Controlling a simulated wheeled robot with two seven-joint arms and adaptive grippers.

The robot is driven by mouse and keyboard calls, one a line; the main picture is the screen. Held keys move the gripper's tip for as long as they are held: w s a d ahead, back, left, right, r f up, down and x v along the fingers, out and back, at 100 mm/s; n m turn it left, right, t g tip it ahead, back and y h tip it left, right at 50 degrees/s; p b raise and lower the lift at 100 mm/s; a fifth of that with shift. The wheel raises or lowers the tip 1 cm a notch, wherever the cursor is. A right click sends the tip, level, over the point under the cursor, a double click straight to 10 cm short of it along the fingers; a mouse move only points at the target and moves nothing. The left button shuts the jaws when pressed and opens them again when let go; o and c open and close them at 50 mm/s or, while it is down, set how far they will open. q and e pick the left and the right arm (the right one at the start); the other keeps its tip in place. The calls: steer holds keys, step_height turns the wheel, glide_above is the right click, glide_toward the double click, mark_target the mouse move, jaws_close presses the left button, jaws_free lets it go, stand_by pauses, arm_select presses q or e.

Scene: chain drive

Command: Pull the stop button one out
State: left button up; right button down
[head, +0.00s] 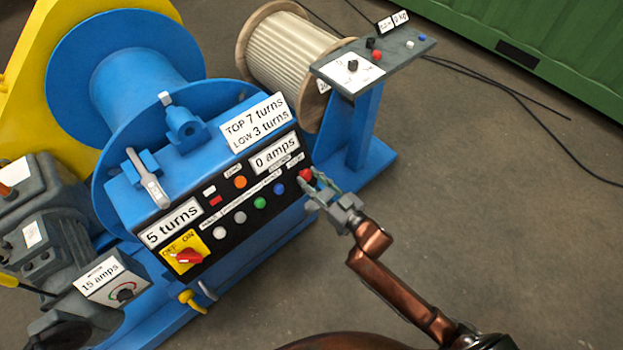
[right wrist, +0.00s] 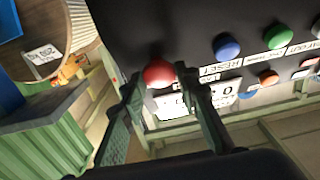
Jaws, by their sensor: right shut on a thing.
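The red stop button (head: 305,174) sits at the right end of the black control panel (head: 232,221) on the blue winch. My right gripper (head: 313,190) is at this button, its arm coming in from the lower right. In the right wrist view the red button (right wrist: 159,73) shows between the two fingertips of my right gripper (right wrist: 158,88). The fingers are shut on the button from both sides. How far the button stands out from the panel cannot be told. My left gripper is not in view.
Blue (head: 279,188), green (head: 260,203) and grey buttons sit beside the red one. A red rotary switch (head: 188,257) is at the panel's lower left. A pedestal (head: 373,62) with another red button (head: 377,55) stands behind. The floor on the right (head: 480,190) is free.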

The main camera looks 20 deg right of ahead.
steer(key=shift+s, duration=0.1)
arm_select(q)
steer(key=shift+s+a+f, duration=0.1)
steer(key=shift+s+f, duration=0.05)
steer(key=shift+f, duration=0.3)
arm_select(e)
steer(key=c, duration=1.5)
jaws_free()
steer(key=shift+d+r, duration=0.1)
steer(key=v, duration=1.2)
